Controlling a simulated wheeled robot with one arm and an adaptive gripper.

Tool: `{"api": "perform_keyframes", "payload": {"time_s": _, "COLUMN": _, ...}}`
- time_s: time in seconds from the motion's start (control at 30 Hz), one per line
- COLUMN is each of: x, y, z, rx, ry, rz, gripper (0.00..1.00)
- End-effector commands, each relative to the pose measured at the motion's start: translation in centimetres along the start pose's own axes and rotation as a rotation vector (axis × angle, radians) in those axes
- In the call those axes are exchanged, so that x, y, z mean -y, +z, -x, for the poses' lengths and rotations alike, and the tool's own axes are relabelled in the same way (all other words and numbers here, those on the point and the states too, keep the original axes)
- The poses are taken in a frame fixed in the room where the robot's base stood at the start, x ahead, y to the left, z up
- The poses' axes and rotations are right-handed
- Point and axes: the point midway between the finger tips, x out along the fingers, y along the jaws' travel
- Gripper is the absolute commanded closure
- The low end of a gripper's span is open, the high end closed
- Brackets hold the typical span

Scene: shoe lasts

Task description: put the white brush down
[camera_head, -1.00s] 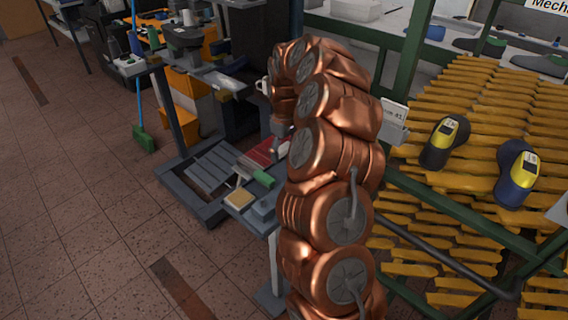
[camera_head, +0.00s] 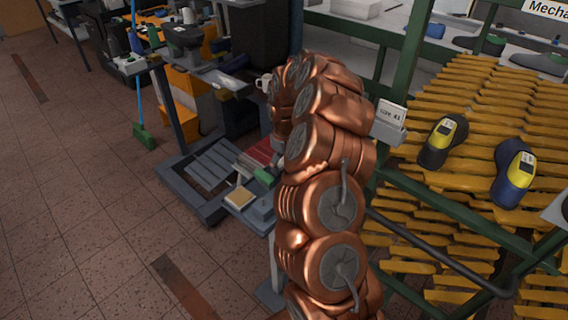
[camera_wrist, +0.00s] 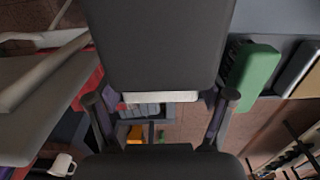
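In the wrist view, a large dark block with a white strip along its lower edge sits between the fingers of my gripper (camera_wrist: 160,107). I take the white strip to be part of the white brush (camera_wrist: 160,97). The fingers stand at either end of it and appear closed on it. Most of the brush's shape is hard to make out. In the head view, my copper arm hides my gripper and the brush.
A rack with shoe lasts (camera_head: 514,173) stands right. The floor at left is mostly clear.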

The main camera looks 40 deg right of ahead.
Motion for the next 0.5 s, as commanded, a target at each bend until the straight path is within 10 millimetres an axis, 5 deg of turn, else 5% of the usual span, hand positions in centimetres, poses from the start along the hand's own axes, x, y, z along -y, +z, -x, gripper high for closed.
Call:
{"api": "perform_keyframes", "payload": {"time_s": 0.13, "x": -0.01, "y": -0.01, "z": 0.04, "rx": 0.0, "ry": 0.0, "rz": 0.0, "gripper": 0.01}}
{"api": "perform_keyframes", "payload": {"time_s": 0.5, "x": 0.0, "y": -0.02, "z": 0.24, "rx": -0.001, "ry": 0.0, "rz": 0.0, "gripper": 0.0}}
